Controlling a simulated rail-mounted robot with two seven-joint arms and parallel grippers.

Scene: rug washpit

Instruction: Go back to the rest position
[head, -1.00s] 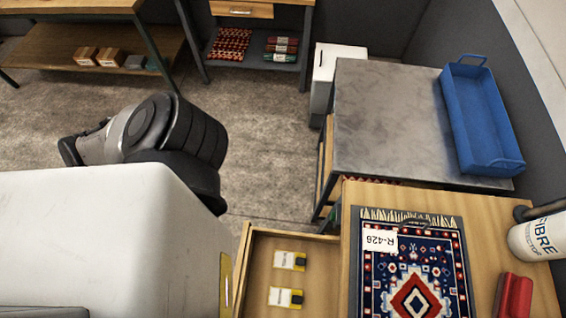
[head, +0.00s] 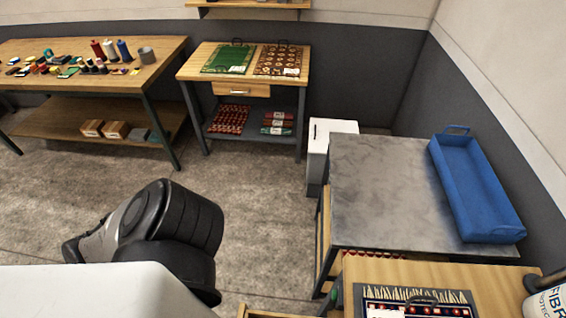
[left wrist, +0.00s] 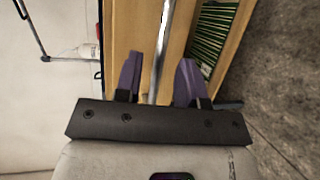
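My left gripper (left wrist: 158,75) shows in the left wrist view with its two purple fingers apart. I see nothing held between them. A pale metal bar (left wrist: 161,45) passes behind the gap, against a wooden surface. In the head view a grey and black part of my arm is at the lower left, and no gripper shows there. My right gripper is in neither view.
A metal-topped table (head: 385,190) with a blue tray (head: 470,190) stands right. A patterned rug (head: 460,308) lies on a wooden top (head: 410,272) at the bottom edge. Two workbenches (head: 170,75) (head: 295,75) stand at the back. Open floor (head: 260,195) lies between.

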